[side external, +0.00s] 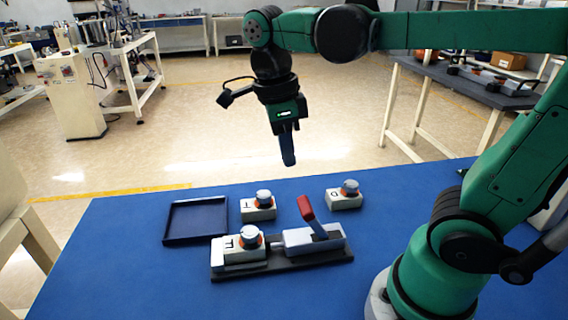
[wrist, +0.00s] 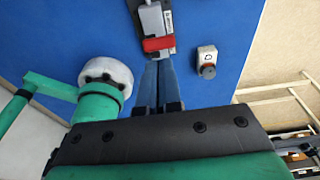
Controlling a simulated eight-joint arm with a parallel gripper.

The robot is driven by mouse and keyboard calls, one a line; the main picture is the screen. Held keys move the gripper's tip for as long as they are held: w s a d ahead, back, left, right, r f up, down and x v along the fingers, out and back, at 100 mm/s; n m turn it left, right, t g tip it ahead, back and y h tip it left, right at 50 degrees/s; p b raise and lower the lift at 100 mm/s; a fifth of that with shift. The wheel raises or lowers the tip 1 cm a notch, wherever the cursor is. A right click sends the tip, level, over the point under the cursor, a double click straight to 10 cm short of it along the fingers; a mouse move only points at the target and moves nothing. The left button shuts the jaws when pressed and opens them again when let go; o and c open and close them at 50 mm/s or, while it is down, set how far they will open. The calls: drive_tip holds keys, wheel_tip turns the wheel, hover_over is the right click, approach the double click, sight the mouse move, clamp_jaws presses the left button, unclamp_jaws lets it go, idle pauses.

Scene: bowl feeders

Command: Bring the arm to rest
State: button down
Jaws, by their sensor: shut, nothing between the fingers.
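My gripper (side external: 288,162) is shut and empty, held in the air above the far part of the blue table, pointing down. In the wrist view its fingers (wrist: 158,66) lie together, just below the red handle in the picture. My green arm reaches in from the right side of the side view.
On the blue table (side external: 130,270) are an empty dark tray (side external: 202,221), a block marked T (side external: 258,212), another block (side external: 343,200) and a black-based fixture (side external: 285,264) with a block (side external: 228,256) at its left and a raised red handle (side external: 306,208). The front left is clear.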

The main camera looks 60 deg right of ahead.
drive_tip(key=f+n+t, duration=0.1)
drive_tip(key=n+t, duration=0.1)
drive_tip(key=n, duration=0.7)
drive_tip(key=w+a+f+n+t, duration=0.1)
drive_tip(key=f+n+t, duration=0.1)
drive_tip(key=n, duration=0.7)
drive_tip(key=w+f+n+t+y, duration=0.1)
drive_tip(key=n+t, duration=0.3)
drive_tip(key=n, duration=0.5)
drive_tip(key=shift+a+f, duration=0.2)
drive_tip(key=shift+f, duration=0.2)
